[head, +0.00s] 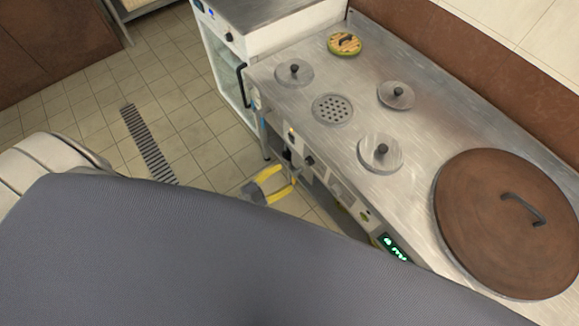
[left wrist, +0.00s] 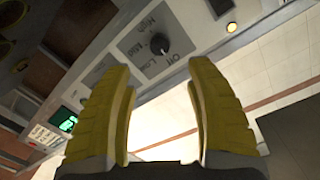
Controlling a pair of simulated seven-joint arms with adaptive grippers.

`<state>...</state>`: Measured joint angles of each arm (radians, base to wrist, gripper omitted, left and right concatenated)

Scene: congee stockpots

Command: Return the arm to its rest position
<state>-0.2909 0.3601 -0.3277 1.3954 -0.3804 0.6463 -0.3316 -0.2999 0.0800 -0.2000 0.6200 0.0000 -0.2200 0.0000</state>
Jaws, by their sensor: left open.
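My left gripper (head: 283,183) shows in the head view with yellow fingers, in front of the steel counter's control panel and below the counter top. In the left wrist view my left gripper (left wrist: 158,65) has its two yellow fingers spread, with nothing between them. A control knob (left wrist: 158,43) with printed settings lies beyond the fingertips, and the fingers look apart from it. My right gripper is in neither view.
The steel counter (head: 340,150) holds several round lids, a perforated plate (head: 332,109) and a big brown lid (head: 510,225). A green digital display (head: 394,247) is on its front. A glass-door cabinet (head: 225,70) stands at its far end. Tiled floor (head: 85,90) is open at left.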

